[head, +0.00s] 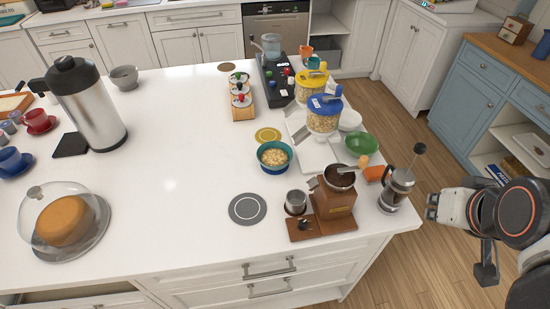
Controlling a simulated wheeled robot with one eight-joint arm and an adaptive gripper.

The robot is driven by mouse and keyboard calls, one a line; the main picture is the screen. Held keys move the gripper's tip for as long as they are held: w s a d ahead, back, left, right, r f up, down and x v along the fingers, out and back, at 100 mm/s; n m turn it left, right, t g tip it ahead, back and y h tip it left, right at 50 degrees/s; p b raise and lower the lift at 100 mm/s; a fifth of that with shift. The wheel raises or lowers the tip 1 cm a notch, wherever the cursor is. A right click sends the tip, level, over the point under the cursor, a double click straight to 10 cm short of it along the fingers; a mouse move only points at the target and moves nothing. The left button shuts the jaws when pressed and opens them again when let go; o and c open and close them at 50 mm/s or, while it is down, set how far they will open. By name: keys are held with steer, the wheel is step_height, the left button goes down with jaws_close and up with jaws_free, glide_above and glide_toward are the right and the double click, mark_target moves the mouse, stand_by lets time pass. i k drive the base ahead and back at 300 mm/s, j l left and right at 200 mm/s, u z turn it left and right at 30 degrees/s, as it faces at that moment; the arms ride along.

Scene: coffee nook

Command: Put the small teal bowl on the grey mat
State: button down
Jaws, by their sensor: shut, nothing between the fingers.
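The small teal bowl (264,165) stands upright on the white island top, right of centre, and holds pale cereal-like pieces. The round grey mat (236,216) with a light ring lies flat and empty, nearer to me and a little left of the bowl. A gap of bare counter separates the two. My gripper (431,207) is at the right, out past the island's right edge and over the floor side. It is shut and empty, well apart from both bowl and mat.
A wooden coffee grinder (335,203) and a French press (397,188) stand between my gripper and the mat. A green bowl (361,143) and cereal dispensers (323,117) stand right of the teal bowl. A yellow mat (268,135) lies behind it. Counter left of the mat is clear.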

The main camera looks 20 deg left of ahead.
mark_target(273, 156)
steer(key=i+j+u, duration=0.1)
steer(key=u, duration=0.35)
steer(key=i+u, duration=0.4)
steer(key=k+l, duration=0.05)
steer(key=k, duration=0.05)
